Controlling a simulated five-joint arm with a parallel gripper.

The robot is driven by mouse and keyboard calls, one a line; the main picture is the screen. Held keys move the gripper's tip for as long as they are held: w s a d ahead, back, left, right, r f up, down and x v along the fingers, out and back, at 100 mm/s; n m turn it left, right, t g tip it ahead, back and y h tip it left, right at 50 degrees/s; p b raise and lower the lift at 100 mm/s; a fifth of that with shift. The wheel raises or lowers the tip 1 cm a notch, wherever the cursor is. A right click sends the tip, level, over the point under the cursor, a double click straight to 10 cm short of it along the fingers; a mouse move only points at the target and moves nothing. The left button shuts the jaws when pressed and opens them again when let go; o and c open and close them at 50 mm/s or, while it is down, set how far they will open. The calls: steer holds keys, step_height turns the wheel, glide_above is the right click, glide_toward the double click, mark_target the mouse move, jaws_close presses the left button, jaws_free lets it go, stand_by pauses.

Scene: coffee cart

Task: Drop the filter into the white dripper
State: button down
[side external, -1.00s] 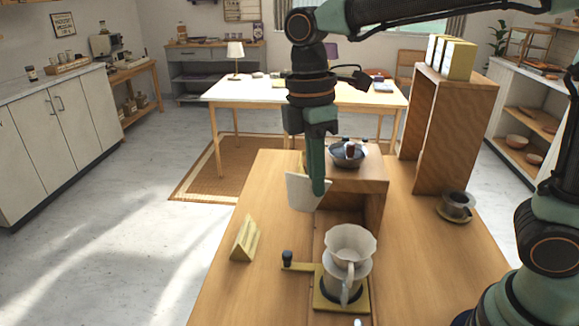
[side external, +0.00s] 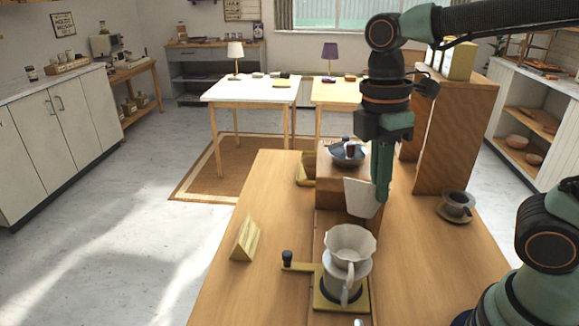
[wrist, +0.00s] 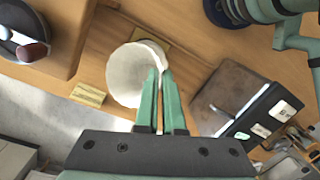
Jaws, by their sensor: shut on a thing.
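My gripper (side external: 382,196) is shut on the white paper filter (side external: 360,198), which hangs at the left of the fingers in the side view. In the wrist view, the fingertips (wrist: 161,76) pinch the filter's right edge, and the round filter (wrist: 128,76) fills the space beside them. The white dripper (side external: 350,242) has a wavy rim and sits upright on a stand with a yellowish base (side external: 322,300). The filter is above and behind the dripper in the side view, apart from it. In the wrist view I cannot make out the dripper clearly.

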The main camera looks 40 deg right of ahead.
steer(key=shift+f, duration=1.25)
steer(key=c, duration=0.9)
jaws_free()
steer(key=shift+c, duration=0.2)
step_height(320, 180, up, 12)
steer(key=w, duration=0.1)
steer(key=shift+a, duration=0.15)
steer(key=shift+w, duration=0.1)
